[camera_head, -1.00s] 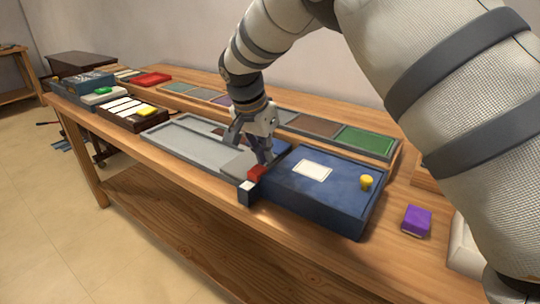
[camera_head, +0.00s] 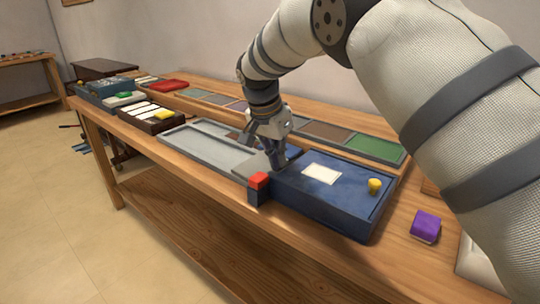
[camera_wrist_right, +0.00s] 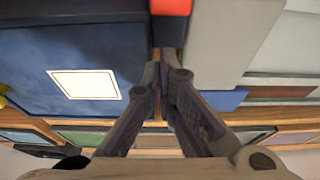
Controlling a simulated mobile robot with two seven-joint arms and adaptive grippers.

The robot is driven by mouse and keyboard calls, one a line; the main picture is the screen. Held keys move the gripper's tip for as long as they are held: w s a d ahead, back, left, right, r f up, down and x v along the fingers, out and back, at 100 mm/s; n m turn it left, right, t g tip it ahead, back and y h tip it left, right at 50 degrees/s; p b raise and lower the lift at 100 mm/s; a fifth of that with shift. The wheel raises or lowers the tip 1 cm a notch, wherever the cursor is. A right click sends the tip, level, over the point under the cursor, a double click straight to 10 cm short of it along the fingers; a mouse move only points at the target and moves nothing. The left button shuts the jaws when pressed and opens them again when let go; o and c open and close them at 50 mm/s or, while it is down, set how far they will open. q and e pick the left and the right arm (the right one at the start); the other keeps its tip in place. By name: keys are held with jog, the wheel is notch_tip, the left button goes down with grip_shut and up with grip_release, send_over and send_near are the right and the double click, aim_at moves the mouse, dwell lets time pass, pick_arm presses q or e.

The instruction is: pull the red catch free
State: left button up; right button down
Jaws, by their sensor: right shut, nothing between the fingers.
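The red catch (camera_head: 258,181) sits on top of a small dark block at the front edge of the table, between the blue box (camera_head: 300,200) and the grey tray (camera_head: 185,138). It also shows at the top edge of the right wrist view (camera_wrist_right: 170,7). My right gripper (camera_head: 275,165) is shut and empty, pointing down just behind the catch and apart from it. In the right wrist view its fingertips (camera_wrist_right: 163,72) are together over the gap beside the blue box. My left gripper is not in view.
The blue box carries a white panel (camera_head: 321,174) and a yellow knob (camera_head: 375,186). A purple block (camera_head: 425,227) lies to its right. A row of coloured panels (camera_head: 325,132) runs behind. Boxes with white keys (camera_head: 150,115) stand at the far left.

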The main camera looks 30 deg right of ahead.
jog(key=w+v, duration=0.1)
jog(key=v, duration=0.8)
jog(key=shift+s+d+r, duration=0.15)
jog(key=shift+s+r, duration=0.15)
jog(key=shift+r, duration=0.15)
